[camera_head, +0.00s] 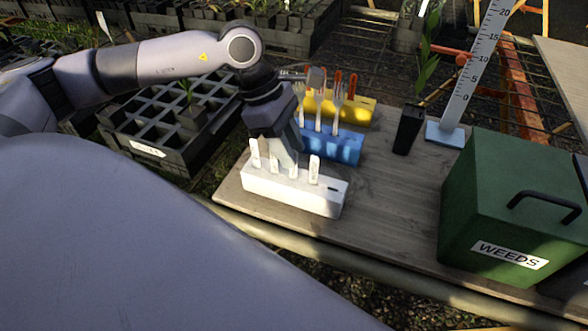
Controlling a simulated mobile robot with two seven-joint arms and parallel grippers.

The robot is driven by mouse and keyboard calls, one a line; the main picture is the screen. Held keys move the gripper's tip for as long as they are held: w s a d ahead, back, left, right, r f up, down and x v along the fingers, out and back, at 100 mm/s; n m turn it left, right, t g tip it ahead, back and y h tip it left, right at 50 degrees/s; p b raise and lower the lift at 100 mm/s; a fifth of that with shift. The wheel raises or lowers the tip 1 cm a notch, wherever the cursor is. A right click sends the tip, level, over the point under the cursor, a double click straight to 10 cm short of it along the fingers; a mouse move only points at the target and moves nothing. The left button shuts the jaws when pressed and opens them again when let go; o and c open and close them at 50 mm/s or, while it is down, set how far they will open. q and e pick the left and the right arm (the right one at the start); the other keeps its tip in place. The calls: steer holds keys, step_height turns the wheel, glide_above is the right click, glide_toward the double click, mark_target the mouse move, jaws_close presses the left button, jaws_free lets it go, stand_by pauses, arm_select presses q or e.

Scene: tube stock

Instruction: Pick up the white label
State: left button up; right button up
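Several white labels stand upright in a row in a white holder (290,192) near the table's front left edge. The rightmost white label (314,169) stands clear of my gripper, and the leftmost white label (255,153) shows just left of it. My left gripper (285,160) points down over the holder, with its fingers among or just behind the middle labels. I cannot tell whether the fingers touch a label or how far apart they are. My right gripper is not in view.
Behind stand a blue holder (345,148) with forks and a yellow holder (358,112) with orange-handled tools. A black pot (408,130), an upright ruler (466,90) and a green WEEDS box (490,200) stand right. A black cell tray (165,125) lies left. Bare table (395,210) lies between.

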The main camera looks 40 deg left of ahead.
arm_select(q)
steer(key=shift+x, duration=0.9)
steer(key=shift+c, duration=0.3)
jaws_close()
steer(key=shift+r, duration=0.1)
